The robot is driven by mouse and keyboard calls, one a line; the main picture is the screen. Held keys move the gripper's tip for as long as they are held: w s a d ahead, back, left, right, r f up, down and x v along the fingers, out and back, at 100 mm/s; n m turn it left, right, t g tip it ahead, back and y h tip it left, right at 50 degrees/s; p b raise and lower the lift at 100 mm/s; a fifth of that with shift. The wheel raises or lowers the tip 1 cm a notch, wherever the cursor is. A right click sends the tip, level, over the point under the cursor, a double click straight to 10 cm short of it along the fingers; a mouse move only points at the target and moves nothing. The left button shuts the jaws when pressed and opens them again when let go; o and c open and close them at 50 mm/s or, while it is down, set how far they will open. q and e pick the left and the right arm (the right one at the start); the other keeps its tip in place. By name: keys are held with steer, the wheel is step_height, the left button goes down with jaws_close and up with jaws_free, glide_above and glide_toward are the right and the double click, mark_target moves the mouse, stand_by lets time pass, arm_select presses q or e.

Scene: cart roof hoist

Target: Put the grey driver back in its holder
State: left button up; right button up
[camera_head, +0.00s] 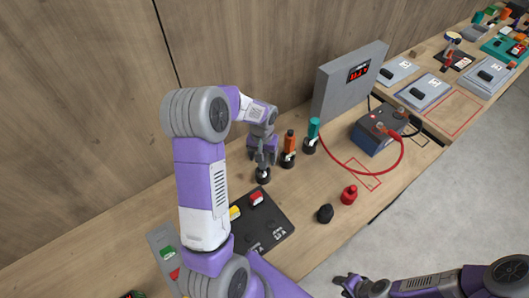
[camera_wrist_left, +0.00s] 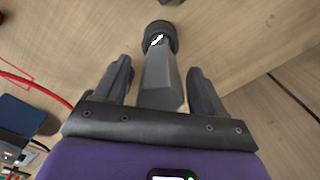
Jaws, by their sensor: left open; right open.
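The grey driver (camera_wrist_left: 160,80) shows in the left wrist view with its thick grey handle between my left fingers. Its far end meets a dark round holder (camera_wrist_left: 158,37), and it appears to stand in it. In the head view this black holder (camera_head: 263,175) is on the bench below my left gripper (camera_head: 263,157), which mostly hides the driver. My left gripper is open, with a finger on each side of the handle and visible gaps. My right gripper (camera_head: 345,284) is open and empty at the bottom, away from the bench things.
An orange driver (camera_head: 290,140) and a teal driver (camera_head: 313,128) stand in black holders just right of the left gripper. A dark panel (camera_head: 262,228), a black knob (camera_head: 325,213), a red knob (camera_head: 349,194) and a blue box (camera_head: 373,136) with a red cable are nearby.

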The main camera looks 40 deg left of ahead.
arm_select(q)
steer(key=shift+a+r+p, duration=0.2)
steer(key=shift+r+p, duration=3.2)
steer(key=shift+p, duration=0.3)
steer(key=shift+r, duration=0.35)
steer(key=shift+d+r+p, duration=0.2)
steer(key=shift+r+p, duration=0.05)
steer(key=shift+p, duration=0.1)
arm_select(e)
steer(key=r, duration=0.2)
steer(key=a+r, duration=0.1)
steer(key=r, duration=0.2)
steer(key=shift+w, duration=0.1)
steer(key=shift+r, duration=0.1)
